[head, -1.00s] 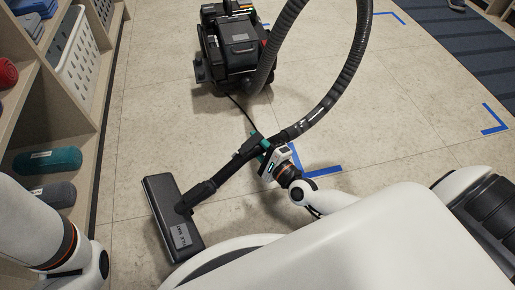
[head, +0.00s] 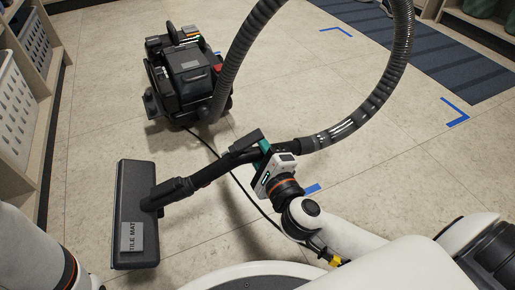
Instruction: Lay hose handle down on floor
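The hose handle (head: 215,170) is a dark wand above the floor. Its lower end joins a flat black floor head (head: 128,196) with a grey label at the left. Its upper end joins a ribbed grey hose (head: 366,113), which arches up and loops back to the black vacuum unit (head: 188,72). My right gripper (head: 264,150) is closed around the upper part of the handle, with teal at the grip. The gap between handle and floor is hard to judge. My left arm shows at the lower left edge; its gripper is out of view.
A shelf with a white basket (head: 16,108) stands along the left. A thin black cable (head: 236,178) runs on the tiles beneath the handle. Blue tape corners (head: 455,112) and a dark striped mat (head: 418,45) lie at the right. The right-hand floor is open.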

